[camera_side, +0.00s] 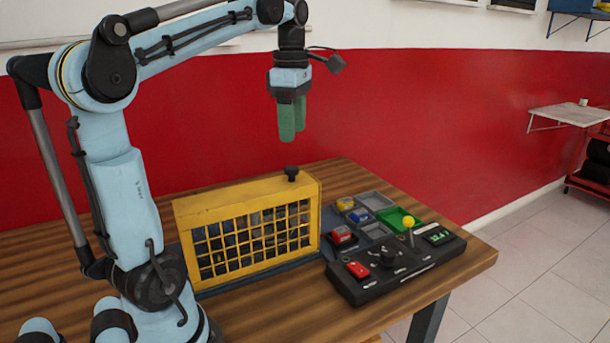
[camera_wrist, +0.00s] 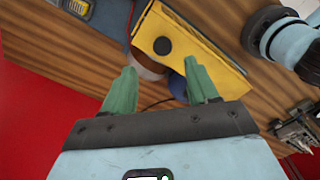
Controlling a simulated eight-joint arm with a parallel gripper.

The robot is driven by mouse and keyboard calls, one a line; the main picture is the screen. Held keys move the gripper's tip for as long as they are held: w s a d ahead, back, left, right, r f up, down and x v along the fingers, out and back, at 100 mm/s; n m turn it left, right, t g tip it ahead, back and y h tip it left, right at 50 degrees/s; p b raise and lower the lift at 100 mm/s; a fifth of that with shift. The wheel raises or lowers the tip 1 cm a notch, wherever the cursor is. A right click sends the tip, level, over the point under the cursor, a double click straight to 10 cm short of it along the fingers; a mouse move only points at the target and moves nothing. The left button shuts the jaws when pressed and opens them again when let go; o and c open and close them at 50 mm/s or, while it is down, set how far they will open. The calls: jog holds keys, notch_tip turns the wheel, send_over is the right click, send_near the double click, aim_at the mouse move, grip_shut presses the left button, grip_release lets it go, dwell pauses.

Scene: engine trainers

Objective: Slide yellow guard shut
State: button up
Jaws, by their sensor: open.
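The yellow guard (camera_side: 225,205) is a box-shaped cover with a grid front, standing on the table beside my arm. Dark parts show behind its grid. A black knob (camera_side: 291,173) sits on its top near the right end. In the wrist view, the guard (camera_wrist: 205,55) and its round black knob (camera_wrist: 162,45) lie beyond the fingertips. My gripper (camera_side: 292,138) hangs above the knob, apart from it, with green fingers pointing down. The wrist view shows my gripper (camera_wrist: 160,65) with its fingers spread and nothing held. A brown rounded thing and a dark blue one show partly beside the guard; I cannot tell what they are.
A black control panel (camera_side: 345,285) with a red switch and a yellow-knobbed lever stands right of the guard. A tray of coloured blocks (camera_side: 372,198) lies behind it. The wooden table (camera_side: 465,262) has clear edges; a red wall is behind.

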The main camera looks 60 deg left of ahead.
jog(key=shift+r, duration=2)
jog(key=d+f+m+t, duration=0.3)
jog(key=d+f+m, duration=0.5)
jog(key=m, duration=0.5)
jog(key=s+d+f+m+t, duration=0.1)
jog(key=d+f+m+t, duration=0.3)
jog(key=d+f+m, duration=0.5)
notch_tip(320, 180, down, 3)
jog(key=m, duration=0.5)
jog(key=shift+r, duration=0.2)
